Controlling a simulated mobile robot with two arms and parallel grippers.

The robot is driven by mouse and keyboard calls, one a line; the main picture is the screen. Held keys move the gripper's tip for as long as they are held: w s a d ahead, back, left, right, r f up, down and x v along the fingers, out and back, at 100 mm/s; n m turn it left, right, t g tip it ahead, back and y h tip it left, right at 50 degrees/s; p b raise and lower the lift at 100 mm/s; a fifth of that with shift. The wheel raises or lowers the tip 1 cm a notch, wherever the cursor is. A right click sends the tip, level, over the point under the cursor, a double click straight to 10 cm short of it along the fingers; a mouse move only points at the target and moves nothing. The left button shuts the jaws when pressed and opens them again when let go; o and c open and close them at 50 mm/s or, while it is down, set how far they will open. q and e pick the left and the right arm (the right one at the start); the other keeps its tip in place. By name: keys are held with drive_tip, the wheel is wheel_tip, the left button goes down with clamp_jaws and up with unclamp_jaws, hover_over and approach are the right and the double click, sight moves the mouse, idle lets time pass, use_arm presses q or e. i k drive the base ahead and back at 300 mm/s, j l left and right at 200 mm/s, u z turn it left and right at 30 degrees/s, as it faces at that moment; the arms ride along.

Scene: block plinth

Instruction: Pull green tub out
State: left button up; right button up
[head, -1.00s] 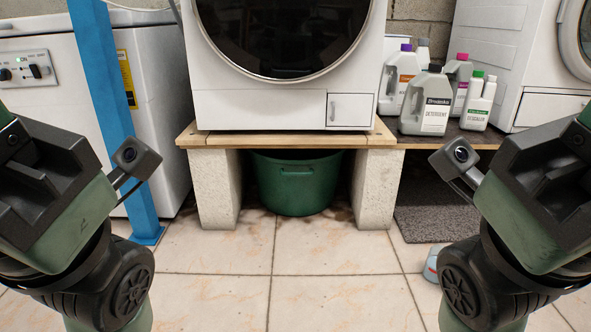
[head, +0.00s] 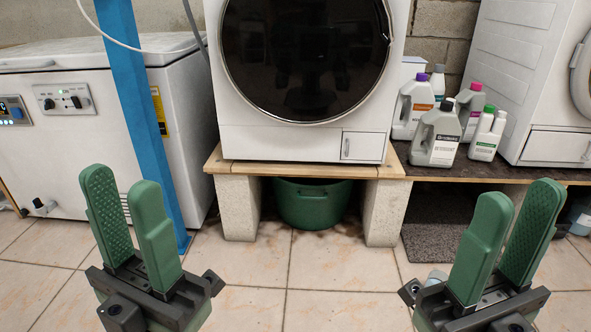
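The green tub (head: 312,204) sits on the floor under the plinth, between its two pale block legs. Its upper edge lies in the shade of the wooden top, and its back is hidden. My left gripper (head: 127,222) is open and empty, in front of the plinth and to the left of the tub. My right gripper (head: 508,238) is open and empty, in front of the plinth and to the right of the tub. Both grippers point up in the picture with their green fingers apart, and neither touches the tub.
The plinth's wooden top (head: 228,166) carries a washing machine (head: 270,141). Its left block (head: 240,208) and right block (head: 384,212) flank the tub. A blue post (head: 143,110) stands at left. Detergent bottles (head: 437,137) stand on a shelf at right above a grey mat (head: 432,241). The tiled floor ahead is clear.

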sight(305, 204)
drive_tip(key=i+l, duration=0.4)
drive_tip(key=i, duration=0.15)
drive_tip(key=i+l, duration=0.35)
drive_tip(key=i, duration=0.25)
drive_tip(key=u, duration=1.65)
